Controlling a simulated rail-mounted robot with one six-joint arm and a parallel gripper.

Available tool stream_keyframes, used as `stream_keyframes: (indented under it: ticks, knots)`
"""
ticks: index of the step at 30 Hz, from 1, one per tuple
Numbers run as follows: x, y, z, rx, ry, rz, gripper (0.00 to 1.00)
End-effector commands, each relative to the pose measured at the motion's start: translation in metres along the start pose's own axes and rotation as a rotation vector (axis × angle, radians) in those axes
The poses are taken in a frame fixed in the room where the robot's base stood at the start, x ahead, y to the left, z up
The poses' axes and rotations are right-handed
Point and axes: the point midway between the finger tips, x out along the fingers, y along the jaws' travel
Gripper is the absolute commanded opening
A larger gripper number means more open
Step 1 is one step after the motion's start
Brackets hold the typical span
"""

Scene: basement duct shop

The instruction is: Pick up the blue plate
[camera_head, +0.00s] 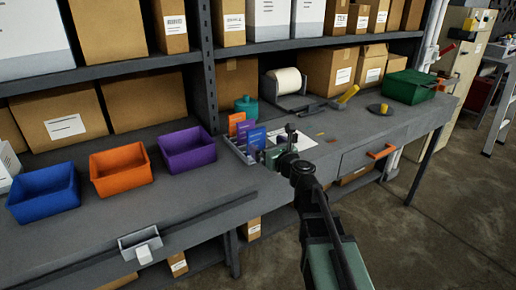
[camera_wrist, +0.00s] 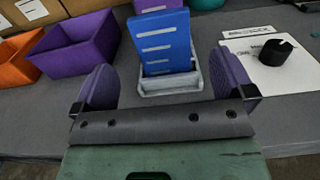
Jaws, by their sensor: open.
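The blue plate (camera_wrist: 164,42) stands upright, leaning back a little, in the front of a pale grey rack (camera_wrist: 168,86), with white bars across its face. A purple plate (camera_wrist: 155,5) stands behind it. My gripper (camera_wrist: 163,65) is open, with one purple finger to the left of the plate and the other to its right. Both fingers are apart from the plate and nothing is held. In the head view the blue plate (camera_head: 257,137) is at the right end of a row with purple and orange plates, and my arm partly hides the rack.
A white sheet (camera_wrist: 298,80) with a black notched cylinder (camera_wrist: 274,52) lies right of the rack. A purple bin (camera_head: 187,151), orange bin (camera_head: 121,170) and blue bin (camera_head: 43,193) stand to the left. A shelf (camera_head: 130,65) with boxes overhangs the bench's back.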

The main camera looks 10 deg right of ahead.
Motion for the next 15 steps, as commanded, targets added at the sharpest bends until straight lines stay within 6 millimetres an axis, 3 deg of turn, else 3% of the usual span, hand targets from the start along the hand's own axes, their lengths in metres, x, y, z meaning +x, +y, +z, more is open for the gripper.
stream_keyframes:
  ticks: [4, 11, 15]
  knots:
    - [0.034, -0.001, 0.0, -0.002, 0.001, 0.003, 1.0]
    - [0.045, 0.0, 0.0, -0.004, 0.001, 0.002, 1.0]
    - [0.07, -0.002, 0.0, -0.004, 0.001, 0.005, 1.0]
